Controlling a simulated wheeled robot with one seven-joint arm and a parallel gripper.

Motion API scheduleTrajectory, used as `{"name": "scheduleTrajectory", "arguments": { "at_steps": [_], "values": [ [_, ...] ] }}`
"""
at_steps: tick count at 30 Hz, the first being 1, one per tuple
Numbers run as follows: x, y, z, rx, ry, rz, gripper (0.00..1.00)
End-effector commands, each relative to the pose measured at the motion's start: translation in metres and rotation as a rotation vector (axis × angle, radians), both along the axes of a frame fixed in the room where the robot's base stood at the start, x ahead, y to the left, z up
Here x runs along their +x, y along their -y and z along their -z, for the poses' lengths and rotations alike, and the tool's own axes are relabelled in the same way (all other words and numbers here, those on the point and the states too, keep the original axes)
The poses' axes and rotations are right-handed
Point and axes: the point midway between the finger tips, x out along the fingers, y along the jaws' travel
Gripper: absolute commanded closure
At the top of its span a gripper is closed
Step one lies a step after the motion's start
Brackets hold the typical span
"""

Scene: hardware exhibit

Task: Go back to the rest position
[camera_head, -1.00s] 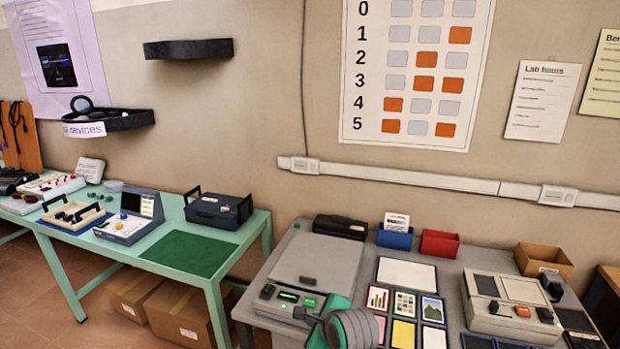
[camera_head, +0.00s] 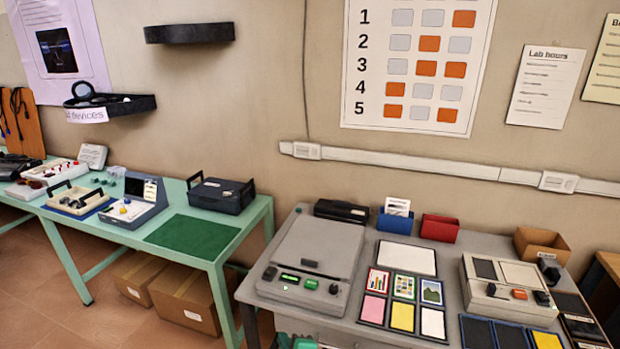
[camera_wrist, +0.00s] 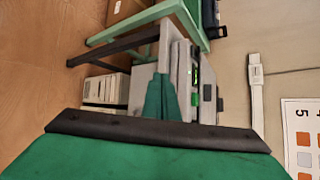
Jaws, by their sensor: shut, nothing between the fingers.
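My gripper (camera_wrist: 162,88) shows in the wrist view as two green fingers held together, with nothing between them. It points toward the side of the grey table (camera_head: 450,258) and the grey device on it (camera_wrist: 194,78), and looks apart from them. In the head view only a small green part of my arm shows at the bottom edge, below the table's front edge. The grey flat-lidded device (camera_head: 318,248) stands on that table with its lid down and a green lit display in front.
A green table (camera_head: 215,262) stands at the left with a dark toolbox (camera_head: 220,194) and a blue-grey device (camera_head: 133,203). Cardboard boxes (camera_head: 185,298) sit beneath it. The grey table also holds cards, a blue bin (camera_head: 395,222) and a red bin (camera_head: 440,228).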

Motion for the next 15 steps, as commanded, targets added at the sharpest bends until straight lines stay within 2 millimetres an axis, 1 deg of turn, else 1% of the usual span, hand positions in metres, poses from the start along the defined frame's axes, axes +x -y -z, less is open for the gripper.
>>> {"name": "scheduleTrajectory", "arguments": {
  "at_steps": [1,5,6,11,15],
  "values": [
    [-0.012,-0.005,0.012,-0.021,0.019,-0.003,1.0],
    [-0.039,-0.009,0.032,-0.108,0.093,-0.008,1.0],
    [-0.048,-0.01,0.037,-0.139,0.113,-0.009,1.0],
    [-0.089,-0.011,0.059,-0.282,0.186,-0.017,1.0],
    [-0.13,-0.007,0.074,-0.43,0.236,-0.025,1.0]
  ]
}}
